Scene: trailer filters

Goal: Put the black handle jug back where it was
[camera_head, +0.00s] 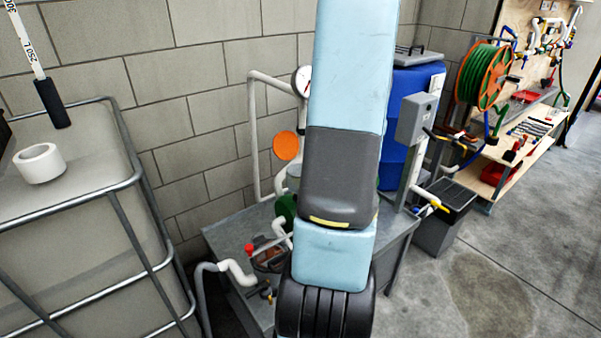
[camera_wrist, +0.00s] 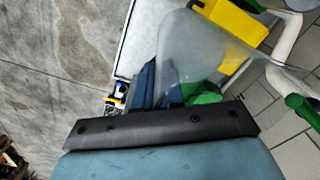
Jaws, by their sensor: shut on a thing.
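In the wrist view a clear, translucent jug (camera_wrist: 188,42) is tilted in front of my gripper (camera_wrist: 158,85). The two blue fingers are close together at the near side of the jug, and the gripper is shut on it. The jug's handle is hidden or too unclear to make out, so I cannot tell its colour. In the head view my own arm fills the middle and hides the gripper and the jug.
A grey metal bench (camera_head: 228,243) carries pipes, a gauge (camera_head: 302,80) and an orange disc (camera_head: 286,145). A caged tank (camera_head: 70,215) with a white ring (camera_head: 40,163) stands left. A blue drum (camera_head: 396,125) is behind my arm. The floor (camera_head: 500,270) at right is clear.

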